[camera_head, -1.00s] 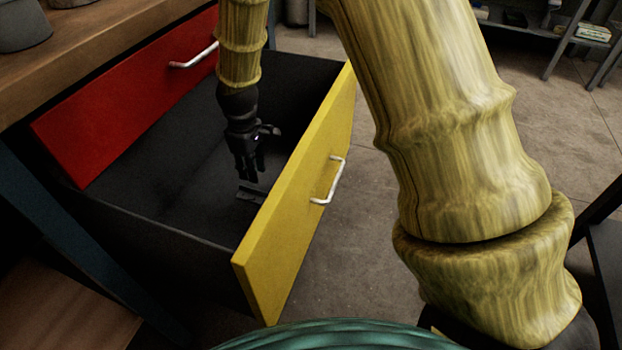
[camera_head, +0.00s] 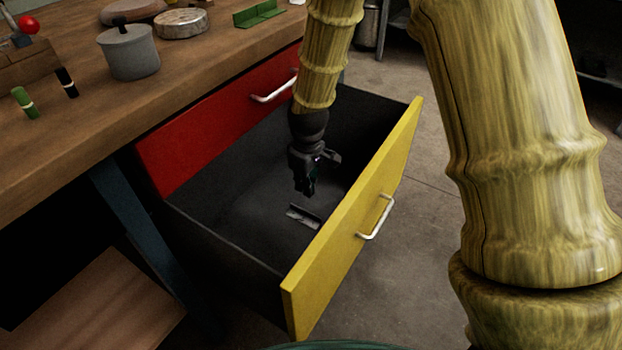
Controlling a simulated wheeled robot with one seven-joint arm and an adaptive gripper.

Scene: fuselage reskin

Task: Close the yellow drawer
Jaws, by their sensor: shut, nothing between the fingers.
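The yellow drawer (camera_head: 345,235) is pulled well out from under the workbench, below a shut red drawer (camera_head: 205,135). Its front carries a white metal handle (camera_head: 378,217) on the outer face. My gripper (camera_head: 308,188) is black, shut and empty. It points down over the open drawer, behind the yellow front, and does not touch the handle. A small dark metal bracket (camera_head: 303,217) lies on the drawer floor just below my gripper. My arm hides part of the drawer's back.
The wooden bench top (camera_head: 200,75) holds a grey pot (camera_head: 130,50), a green bracket (camera_head: 259,13), round tins and small cylinders. A lower wooden shelf (camera_head: 90,305) is at left. The floor beyond the yellow front is clear.

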